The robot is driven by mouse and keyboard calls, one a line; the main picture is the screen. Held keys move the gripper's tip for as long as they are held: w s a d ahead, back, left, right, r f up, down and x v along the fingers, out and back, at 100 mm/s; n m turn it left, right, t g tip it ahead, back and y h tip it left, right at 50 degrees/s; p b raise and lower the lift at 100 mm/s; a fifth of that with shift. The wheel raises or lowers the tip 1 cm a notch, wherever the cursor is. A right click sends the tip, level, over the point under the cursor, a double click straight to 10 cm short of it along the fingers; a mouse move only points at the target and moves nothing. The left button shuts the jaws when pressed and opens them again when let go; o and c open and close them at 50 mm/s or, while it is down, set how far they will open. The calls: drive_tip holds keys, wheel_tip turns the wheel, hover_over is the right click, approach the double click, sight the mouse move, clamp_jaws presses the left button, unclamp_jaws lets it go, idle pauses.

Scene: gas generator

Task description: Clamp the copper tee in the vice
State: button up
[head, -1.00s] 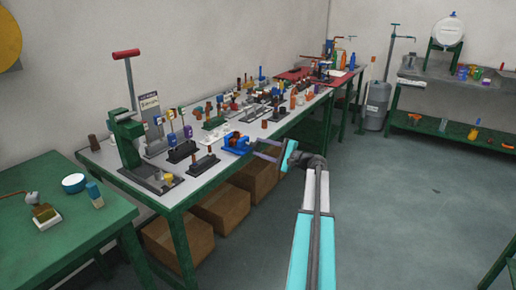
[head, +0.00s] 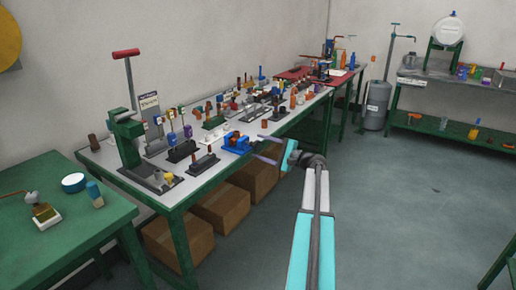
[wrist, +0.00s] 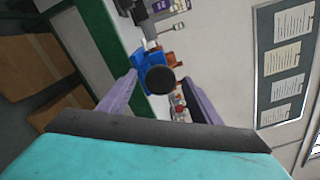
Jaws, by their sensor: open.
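The blue vice (head: 236,142) stands at the front edge of the long bench. In the wrist view the blue vice (wrist: 146,60) is straight ahead, with a dark round knob on its near side (wrist: 160,80). A small copper-coloured piece (wrist: 173,58) shows at the vice, probably the copper tee; I cannot tell if the jaws grip it. My gripper (head: 264,149) is open and empty, just off the bench edge in front of the vice. In the wrist view the knob appears between my fingers, and I cannot tell whether they touch it.
The bench (head: 185,194) is crowded with small fittings and stands around the vice. A green press (head: 127,135) stands at its left end. Cardboard boxes (head: 222,208) sit below. A green table (head: 75,232) is at the left. The floor (head: 400,200) on the right is clear.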

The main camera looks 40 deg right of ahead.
drive_tip(key=shift+f+n+b, duration=0.15)
drive_tip(key=shift+n+b, duration=1.55)
drive_tip(key=shift+b, duration=1.05)
drive_tip(key=shift+n+b, duration=0.8)
drive_tip(key=shift+b, duration=0.5)
drive_tip(key=shift+n+b, duration=0.3)
drive_tip(key=c, duration=1.1)
drive_tip(key=shift+m+p, duration=2.8)
drive_tip(key=shift+p, duration=1.45)
